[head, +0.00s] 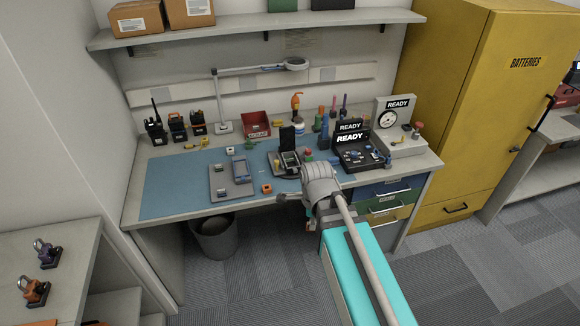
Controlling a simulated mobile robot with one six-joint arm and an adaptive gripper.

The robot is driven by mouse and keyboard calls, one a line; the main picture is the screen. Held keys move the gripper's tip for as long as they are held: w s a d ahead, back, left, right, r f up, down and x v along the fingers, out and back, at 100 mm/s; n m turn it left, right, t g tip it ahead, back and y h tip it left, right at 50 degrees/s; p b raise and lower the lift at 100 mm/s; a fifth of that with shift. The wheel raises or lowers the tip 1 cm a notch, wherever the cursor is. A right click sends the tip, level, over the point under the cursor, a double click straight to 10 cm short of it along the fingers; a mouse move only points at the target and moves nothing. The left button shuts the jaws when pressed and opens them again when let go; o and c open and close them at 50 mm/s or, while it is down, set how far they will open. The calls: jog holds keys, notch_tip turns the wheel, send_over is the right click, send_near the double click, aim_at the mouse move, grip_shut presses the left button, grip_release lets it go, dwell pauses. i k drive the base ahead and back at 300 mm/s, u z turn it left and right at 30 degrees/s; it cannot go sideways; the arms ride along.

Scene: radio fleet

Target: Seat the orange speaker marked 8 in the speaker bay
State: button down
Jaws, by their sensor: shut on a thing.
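A small orange block with a pale middle (266,188) shows at the front of the blue mat, just left of my arm's end. It may be the orange speaker, but no number can be read on it. My gripper (283,198) is small and dark at the end of my grey wrist, over the bench's front edge. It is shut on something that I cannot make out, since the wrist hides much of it. A dark radio fixture with a raised lid (287,141) stands behind the wrist. I cannot make out the speaker bay.
A grey tray with a blue device (238,166) lies on the mat. A red bin (256,124), a lamp (222,105), a black READY case (358,155) and a gauge tester (395,120) stand behind and to the right. The mat's left part (172,187) is clear.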

aim_at(291, 161)
jog(key=z, duration=0.05)
jog(key=i, duration=0.9)
